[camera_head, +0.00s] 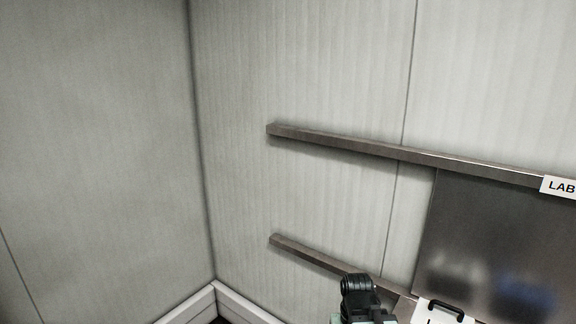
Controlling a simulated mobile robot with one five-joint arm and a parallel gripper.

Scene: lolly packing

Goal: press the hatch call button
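No hatch call button can be made out in the head view. A grey metal panel (480,235) is set against the right wall between two rails and may be a sliding hatch door. Dark and blue blurred patches show low on it, and I cannot tell whether they are reflections. A black jointed part at the bottom edge, right of centre, appears to be part of my arm. My gripper's fingers are not seen.
An upper rail (340,143) and a lower rail (310,255) stand out from the pale panelled wall (310,60). A sign reading "LAB" (560,187) is cut off at the right edge. A white item with a black handle (441,310) is at the bottom. A wall corner with white skirting (240,306) is left.

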